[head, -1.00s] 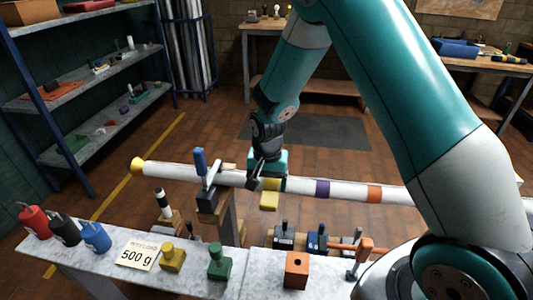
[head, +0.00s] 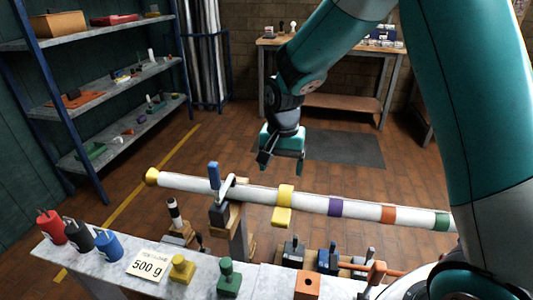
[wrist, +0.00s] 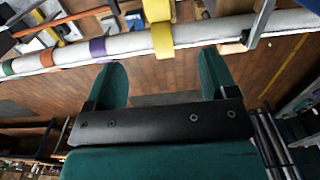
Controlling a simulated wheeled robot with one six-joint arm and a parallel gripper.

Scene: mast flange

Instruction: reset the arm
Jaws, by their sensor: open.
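My gripper (head: 281,166) is open and empty, above and behind the white mast (head: 260,194) in the head view. In the wrist view my gripper's two green fingers (wrist: 163,75) are spread apart with nothing between them. The mast lies across the bench on a stand and carries yellow, purple, orange and green bands. A yellow piece (head: 283,205) sits around it, apart from my fingers; it also shows in the wrist view (wrist: 161,30). A blue-handled clamp (head: 216,197) is at the mast's left part.
The front bench holds red, black and blue items (head: 78,234), a "500 g" card (head: 148,263) and several knobbed blocks. A blue-framed shelf (head: 120,85) stands at the left. A wooden table (head: 330,98) is at the back. Open floor lies behind the mast.

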